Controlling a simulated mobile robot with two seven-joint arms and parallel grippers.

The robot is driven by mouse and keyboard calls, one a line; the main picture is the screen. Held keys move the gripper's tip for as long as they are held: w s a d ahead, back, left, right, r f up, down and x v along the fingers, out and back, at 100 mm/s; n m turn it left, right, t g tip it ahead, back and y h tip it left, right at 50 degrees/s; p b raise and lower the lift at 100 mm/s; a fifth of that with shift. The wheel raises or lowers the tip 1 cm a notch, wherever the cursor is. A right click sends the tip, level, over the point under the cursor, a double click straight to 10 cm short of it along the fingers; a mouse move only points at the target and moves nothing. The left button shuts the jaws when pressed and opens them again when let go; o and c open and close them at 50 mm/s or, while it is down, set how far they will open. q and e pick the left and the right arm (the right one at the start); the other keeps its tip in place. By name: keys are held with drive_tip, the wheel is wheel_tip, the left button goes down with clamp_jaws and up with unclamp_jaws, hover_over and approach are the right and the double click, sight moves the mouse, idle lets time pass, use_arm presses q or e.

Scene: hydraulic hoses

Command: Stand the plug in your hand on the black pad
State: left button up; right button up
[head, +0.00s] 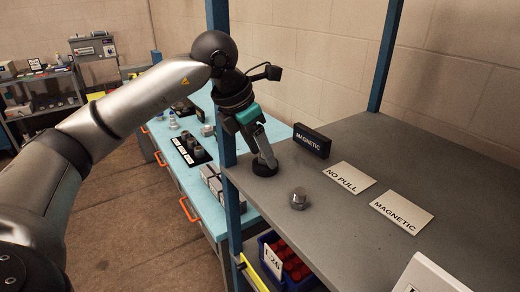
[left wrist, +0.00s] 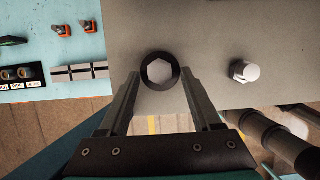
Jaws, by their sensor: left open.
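The black pad (head: 264,169) is a round disc on the grey shelf, near its left edge. In the left wrist view the pad (left wrist: 147,80) shows as a dark ring around a light hexagonal plug (left wrist: 161,70), which appears to stand on it, seen end-on. My left gripper (head: 266,158) points down at the pad, its fingers open on either side of the plug. In the left wrist view the fingertips (left wrist: 160,77) are apart, with gaps beside the plug. In the head view the fingers hide this plug. My right gripper is not in view.
A second metal plug (head: 298,199) stands on the shelf (head: 350,240). Behind are a black MAGNETIC block (head: 311,141), a NO PULL card (head: 349,177) and a MAGNETIC card (head: 401,211). A blue post (head: 228,160) rises close left of my gripper. A blue bench (head: 165,133) lies beyond.

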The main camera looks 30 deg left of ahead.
use_arm(q)
drive_tip(key=v, duration=1.2)
drive_tip(key=shift+p, duration=0.3)
